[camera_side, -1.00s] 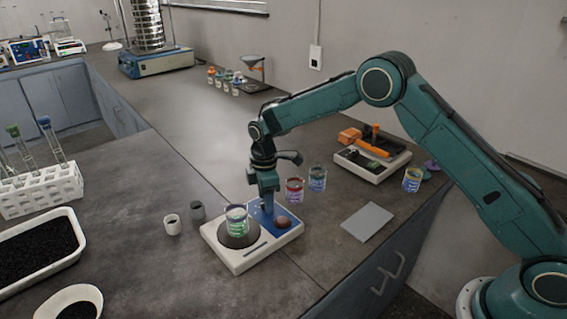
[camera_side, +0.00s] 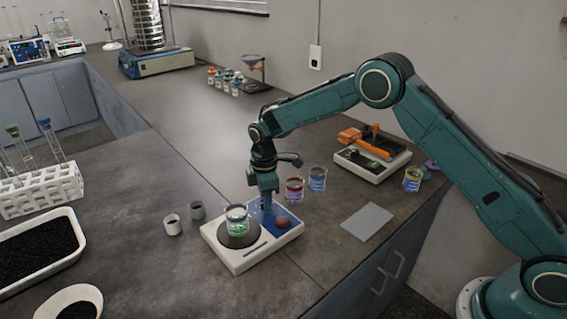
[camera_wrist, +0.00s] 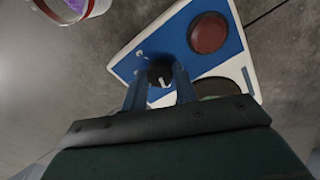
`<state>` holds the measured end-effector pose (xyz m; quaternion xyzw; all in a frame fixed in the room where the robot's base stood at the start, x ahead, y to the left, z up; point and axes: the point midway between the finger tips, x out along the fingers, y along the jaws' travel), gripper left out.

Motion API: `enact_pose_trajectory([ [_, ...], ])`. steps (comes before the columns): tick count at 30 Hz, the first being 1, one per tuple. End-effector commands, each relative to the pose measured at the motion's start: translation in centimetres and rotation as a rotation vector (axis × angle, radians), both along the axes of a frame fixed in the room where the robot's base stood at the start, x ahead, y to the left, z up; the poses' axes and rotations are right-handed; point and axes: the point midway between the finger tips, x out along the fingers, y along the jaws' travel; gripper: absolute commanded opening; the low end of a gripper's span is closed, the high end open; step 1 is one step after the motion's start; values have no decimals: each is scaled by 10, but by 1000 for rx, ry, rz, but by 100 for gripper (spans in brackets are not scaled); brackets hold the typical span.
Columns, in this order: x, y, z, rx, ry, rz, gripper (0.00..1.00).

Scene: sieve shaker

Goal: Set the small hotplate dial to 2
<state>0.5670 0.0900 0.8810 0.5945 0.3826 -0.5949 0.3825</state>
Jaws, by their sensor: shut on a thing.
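The small hotplate (camera_side: 240,264) is a white unit with a blue panel on the bench, and it also shows in the wrist view (camera_wrist: 237,62). Its dial (camera_wrist: 160,75) is a small black knob with a white pointer line, between my fingers in the wrist view. My gripper (camera_wrist: 160,84) points down over the blue panel and is shut on the dial. In the side view my gripper (camera_side: 266,205) hides the dial. Small white marks sit beside the dial; their numbers are too small to read.
A beaker with green liquid (camera_side: 237,222) stands on the hotplate's dark round plate. A reddish-brown round part (camera_side: 283,222) is on the panel. Red (camera_side: 294,190) and blue (camera_side: 317,179) beakers stand close behind. Two small cups (camera_side: 172,225) stand left. A grey pad (camera_side: 367,222) lies right.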

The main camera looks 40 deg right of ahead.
Motion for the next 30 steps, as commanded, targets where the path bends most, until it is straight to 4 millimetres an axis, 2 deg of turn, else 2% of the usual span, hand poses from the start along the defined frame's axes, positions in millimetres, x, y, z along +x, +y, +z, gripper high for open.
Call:
enact_pose_trajectory([
  [11,0,0,1,0,-1,-209,6],
  [30,1,0,1,1,-2,-804,6],
])
